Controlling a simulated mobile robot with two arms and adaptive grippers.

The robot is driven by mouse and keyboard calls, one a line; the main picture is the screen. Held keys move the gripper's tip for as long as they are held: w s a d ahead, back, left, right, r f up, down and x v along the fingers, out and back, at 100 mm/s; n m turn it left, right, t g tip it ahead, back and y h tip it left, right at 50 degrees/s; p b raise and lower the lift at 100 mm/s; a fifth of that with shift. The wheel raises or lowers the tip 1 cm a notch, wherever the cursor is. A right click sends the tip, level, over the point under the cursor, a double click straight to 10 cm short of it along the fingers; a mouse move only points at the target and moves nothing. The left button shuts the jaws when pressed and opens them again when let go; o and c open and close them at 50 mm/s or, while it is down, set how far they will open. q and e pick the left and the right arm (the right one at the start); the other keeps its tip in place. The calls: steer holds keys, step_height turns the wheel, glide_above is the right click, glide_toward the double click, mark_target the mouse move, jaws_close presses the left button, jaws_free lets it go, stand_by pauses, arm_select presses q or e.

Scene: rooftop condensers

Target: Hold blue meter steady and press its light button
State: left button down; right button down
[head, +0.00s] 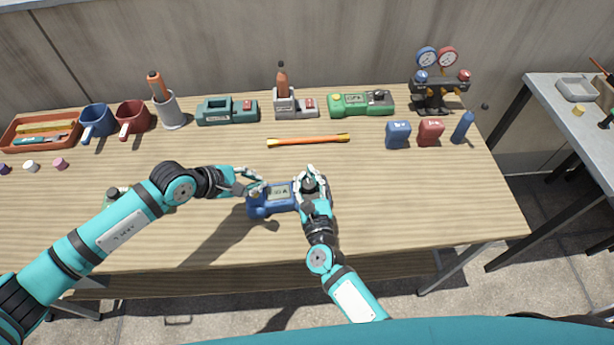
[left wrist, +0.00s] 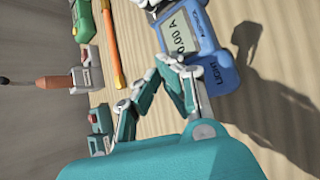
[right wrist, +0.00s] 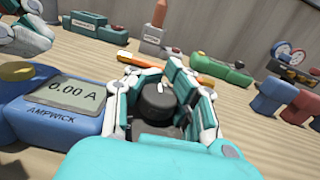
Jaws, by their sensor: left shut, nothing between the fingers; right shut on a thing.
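The blue meter (head: 281,198) lies on the wooden table, its screen (right wrist: 68,92) reading 0.00 A in the right wrist view. My right gripper (head: 310,176) is shut on the meter at its right end, its fingers on both sides of the black dial (right wrist: 157,102). My left gripper (head: 258,178) is shut and empty, close above the meter's left end. In the left wrist view its fingertips (left wrist: 180,68) are by the LIGHT label (left wrist: 197,75). A yellowish round button (right wrist: 16,72) shows at that end in the right wrist view. Whether the fingertips touch it is unclear.
An orange rod (head: 308,140) lies behind the meter. A green meter (head: 361,104), a teal device (head: 227,110) and a grey-red device (head: 296,106) stand along the back. Blue and red blocks (head: 430,132) and a gauge set (head: 438,88) are at right. Front right table is clear.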

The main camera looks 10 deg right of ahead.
arm_select(q)
steer(key=shift+f, duration=0.3)
arm_select(e)
steer(key=shift+s+f, duration=0.15)
steer(key=shift+f, duration=0.15)
arm_select(q)
steer(key=shift+r, duration=0.55)
arm_select(e)
steer(key=c, duration=1.2)
jaws_free()
steer(key=shift+r, duration=0.1)
arm_select(q)
steer(key=shift+r, duration=3)
arm_select(e)
steer(key=o, duration=0.7)
steer(key=shift+r, duration=0.15)
steer(key=shift+c, duration=0.2)
steer(key=shift+s+d+r, duration=0.1)
steer(key=shift+s+d, duration=0.05)
steer(key=shift+s, duration=2.05)
steer(key=shift+s+d, duration=0.1)
steer(key=shift+s, duration=2.05)
